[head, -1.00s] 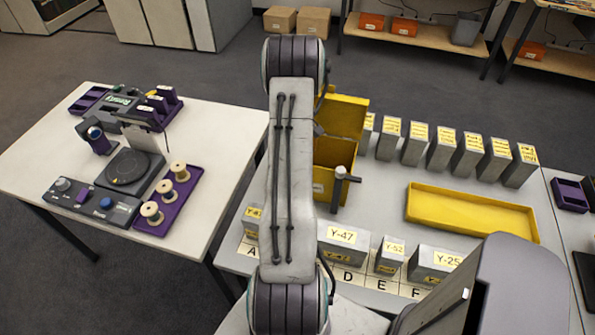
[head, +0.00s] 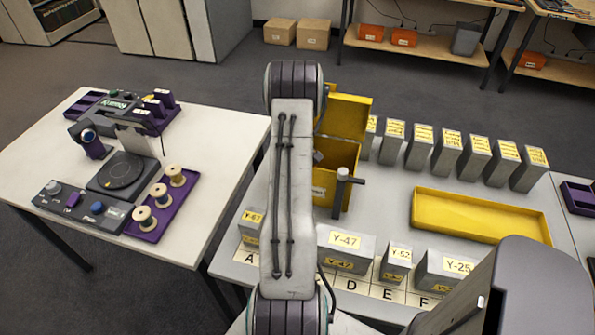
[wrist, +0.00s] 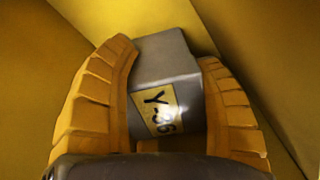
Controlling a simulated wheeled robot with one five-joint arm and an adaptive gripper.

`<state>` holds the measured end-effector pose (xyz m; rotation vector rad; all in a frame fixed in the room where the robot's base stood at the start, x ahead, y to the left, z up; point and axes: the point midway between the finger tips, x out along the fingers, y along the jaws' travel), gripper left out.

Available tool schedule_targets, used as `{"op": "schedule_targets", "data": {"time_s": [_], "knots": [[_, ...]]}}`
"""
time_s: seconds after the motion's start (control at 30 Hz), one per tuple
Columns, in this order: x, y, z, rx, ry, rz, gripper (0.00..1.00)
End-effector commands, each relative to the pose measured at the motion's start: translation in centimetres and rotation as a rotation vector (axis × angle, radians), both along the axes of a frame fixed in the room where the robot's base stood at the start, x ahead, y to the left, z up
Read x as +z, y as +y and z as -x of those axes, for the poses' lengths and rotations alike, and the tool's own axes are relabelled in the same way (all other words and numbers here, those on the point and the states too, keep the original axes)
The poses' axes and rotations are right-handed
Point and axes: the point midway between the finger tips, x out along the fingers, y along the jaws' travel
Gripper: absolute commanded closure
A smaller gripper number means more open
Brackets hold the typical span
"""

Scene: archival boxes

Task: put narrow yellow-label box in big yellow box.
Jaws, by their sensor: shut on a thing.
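My gripper (wrist: 166,58) is shut on a narrow grey box (wrist: 165,92) with a yellow label, which seems to read Y-36. The box sits tilted between the two orange fingers. Yellow walls surround the fingers and box in the wrist view. In the head view the big yellow box (head: 346,160) stands open behind my arm, its lid (head: 347,115) raised at the back. My arm hides its left part, and my gripper's fingers cannot be made out there. I cannot tell whether the held box touches the floor or a wall.
Grey yellow-label boxes stand along the lettered front strip, including Y-47 (head: 345,241), Y-52 (head: 398,254) and Y-25 (head: 458,267). Several tall grey boxes (head: 447,155) line the back right. A shallow yellow tray (head: 480,217) lies at right. A white table (head: 60,160) with devices is at left.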

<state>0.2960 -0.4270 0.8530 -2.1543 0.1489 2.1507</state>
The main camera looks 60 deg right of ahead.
Motion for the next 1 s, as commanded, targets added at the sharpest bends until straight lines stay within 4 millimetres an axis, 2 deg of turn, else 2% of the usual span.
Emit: {"op": "schedule_targets", "data": {"time_s": [0.37,0.4,0.5,0.83,1.0], "knots": [[-0.3,0.0,0.0,0.0,-0.001,0.001,0.75],[-0.2,0.0,0.0,0.0,0.0,0.001,0.36],[-0.2,0.0,0.0,0.0,0.0,0.0,0.27],[0.1,0.0,0.0,0.0,0.0,0.0,0.26],[1.6,-0.1,-0.1,0.0,-0.002,0.003,0.26]]}}
